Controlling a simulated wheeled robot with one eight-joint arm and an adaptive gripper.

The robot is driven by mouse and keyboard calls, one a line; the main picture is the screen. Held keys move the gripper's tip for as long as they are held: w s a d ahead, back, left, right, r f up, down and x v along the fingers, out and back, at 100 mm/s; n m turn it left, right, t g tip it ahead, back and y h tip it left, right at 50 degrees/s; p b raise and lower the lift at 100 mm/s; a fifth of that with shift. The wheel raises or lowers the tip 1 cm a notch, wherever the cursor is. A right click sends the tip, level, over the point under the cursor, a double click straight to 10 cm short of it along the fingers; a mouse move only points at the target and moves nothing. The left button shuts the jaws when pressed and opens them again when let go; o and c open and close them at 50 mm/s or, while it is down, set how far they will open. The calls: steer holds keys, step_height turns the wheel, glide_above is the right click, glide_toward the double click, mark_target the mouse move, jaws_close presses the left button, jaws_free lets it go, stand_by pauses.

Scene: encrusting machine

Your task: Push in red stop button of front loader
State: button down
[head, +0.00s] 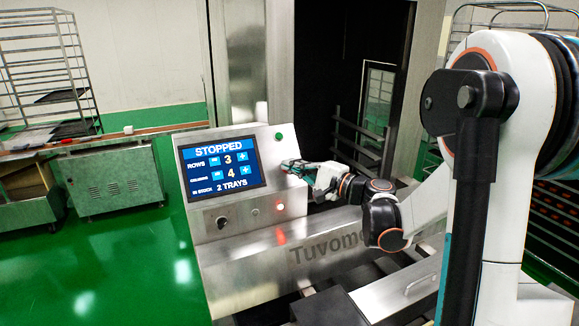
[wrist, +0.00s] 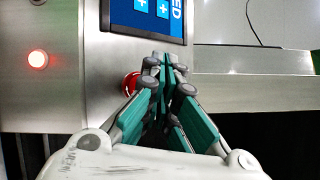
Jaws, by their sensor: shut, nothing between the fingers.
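The front loader (head: 258,190) is a steel panel with a blue screen (head: 222,165) that reads "STOPPED", rows 3, columns 4, 2 trays. The red stop button (wrist: 130,83) shows in the wrist view, just left of my fingertips and partly hidden behind the left finger. My gripper (head: 290,167) is at the right side of the panel in the head view, where it covers the button. In the wrist view my gripper (wrist: 164,65) has its teal fingers together and empty. I cannot tell whether the fingers touch the button or how deep it sits.
A small red light (head: 280,207) glows low on the panel, with a dark knob (head: 222,222) to its left. A green button (head: 278,136) sits near the top right corner. A wheeled rack (head: 50,75) and a steel cabinet (head: 115,180) stand at the left; green floor between is clear.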

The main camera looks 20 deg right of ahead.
steer(key=s+r+p, duration=0.1)
steer(key=s, duration=0.1)
steer(key=s+r+p, duration=0.1)
steer(key=s+r, duration=0.1)
stand_by(0.5)
